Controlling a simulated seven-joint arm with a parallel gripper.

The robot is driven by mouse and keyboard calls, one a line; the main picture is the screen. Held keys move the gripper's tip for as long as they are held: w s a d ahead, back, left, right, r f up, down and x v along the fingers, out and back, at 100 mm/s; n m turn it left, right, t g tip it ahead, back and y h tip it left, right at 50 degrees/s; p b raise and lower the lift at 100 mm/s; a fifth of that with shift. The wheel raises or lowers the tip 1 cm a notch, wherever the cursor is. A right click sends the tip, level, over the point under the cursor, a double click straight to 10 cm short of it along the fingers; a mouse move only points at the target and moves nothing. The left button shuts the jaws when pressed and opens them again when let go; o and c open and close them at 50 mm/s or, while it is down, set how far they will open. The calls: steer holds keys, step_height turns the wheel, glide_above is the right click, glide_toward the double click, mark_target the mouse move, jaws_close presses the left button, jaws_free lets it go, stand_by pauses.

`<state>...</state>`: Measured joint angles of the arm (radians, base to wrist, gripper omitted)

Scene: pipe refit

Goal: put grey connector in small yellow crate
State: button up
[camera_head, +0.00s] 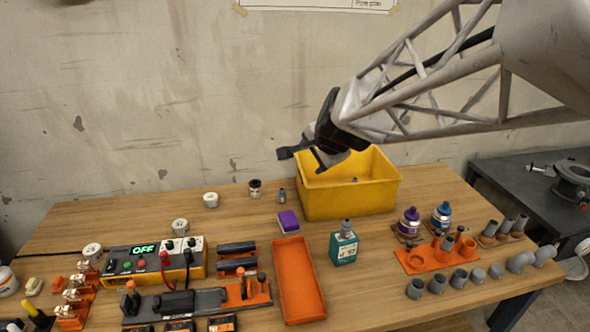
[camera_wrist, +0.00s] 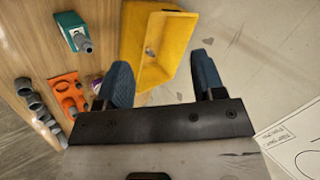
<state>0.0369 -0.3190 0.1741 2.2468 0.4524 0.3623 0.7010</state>
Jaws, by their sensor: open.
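The small yellow crate (camera_head: 350,202) stands at the back of the wooden table, and it also shows in the wrist view (camera_wrist: 136,35). A small grey piece, seemingly a grey connector (camera_wrist: 150,53), lies inside the crate; its top also shows in the head view (camera_head: 354,180). My gripper (camera_head: 301,160) is open and empty, above the crate's left back part, apart from it. Its two blue-grey fingers are spread in the wrist view (camera_wrist: 162,72), with the crate seen beyond them. Several other grey fittings (camera_head: 438,284) stand at the table's front right.
An orange tray (camera_head: 298,280) lies in front of the crate. A teal bottle (camera_head: 344,245), a purple bottle (camera_head: 409,222) and a blue bottle (camera_head: 441,215) stand to its right. A yellow power unit (camera_head: 155,262) sits at left.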

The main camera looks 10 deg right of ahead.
steer(key=s+f+n+g+h, duration=0.1)
steer(key=s+n, duration=0.5)
steer(key=s, duration=0.7)
steer(key=s+d+f+n+g, duration=0.1)
steer(key=s+f+n+g, duration=0.2)
steer(key=s, duration=1.1)
steer(key=n+g, duration=0.1)
steer(key=n, duration=0.2)
steer(key=shift+s+g+h, duration=0.3)
steer(key=shift+h, duration=0.1)
